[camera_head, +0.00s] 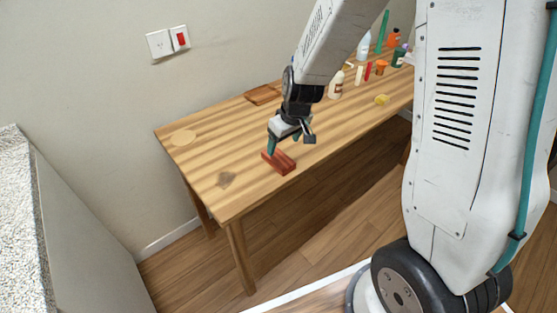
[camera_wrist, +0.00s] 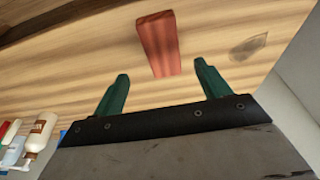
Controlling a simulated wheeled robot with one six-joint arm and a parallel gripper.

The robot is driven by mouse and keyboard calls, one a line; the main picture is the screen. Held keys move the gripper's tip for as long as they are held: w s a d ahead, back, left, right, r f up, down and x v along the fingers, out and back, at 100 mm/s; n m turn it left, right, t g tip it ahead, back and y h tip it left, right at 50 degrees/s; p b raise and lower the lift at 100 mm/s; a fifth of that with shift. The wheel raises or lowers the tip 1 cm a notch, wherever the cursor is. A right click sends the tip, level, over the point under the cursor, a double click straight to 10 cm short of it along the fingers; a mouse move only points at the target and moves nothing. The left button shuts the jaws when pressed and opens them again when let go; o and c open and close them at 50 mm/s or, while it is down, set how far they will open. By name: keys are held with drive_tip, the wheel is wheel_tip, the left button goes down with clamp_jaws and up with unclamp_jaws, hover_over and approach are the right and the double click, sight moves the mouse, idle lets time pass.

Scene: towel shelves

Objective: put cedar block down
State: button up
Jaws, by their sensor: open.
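The cedar block (camera_head: 281,163) is a reddish-brown bar lying on the wooden table (camera_head: 222,155), near its front edge. In the wrist view the block (camera_wrist: 159,42) lies ahead of the fingertips, roughly between their lines. My gripper (camera_head: 285,145) is just above and behind the block in the head view. Its two green fingers (camera_wrist: 161,70) are spread apart with nothing between them in the wrist view. The head view does not clearly show the gap between fingers and block.
A brown flat board (camera_head: 262,95) lies at the back. Bottles, including a white one (camera_head: 336,85), and a yellow item (camera_head: 382,99) stand to the right. The left tabletop is mostly clear.

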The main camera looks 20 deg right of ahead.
sight(278, 157)
drive_tip(key=x, duration=0.7)
drive_tip(key=shift+a, duration=0.2)
drive_tip(key=shift+r, duration=0.1)
drive_tip(key=c, duration=1.2)
drive_tip(key=shift+o, duration=0.2)
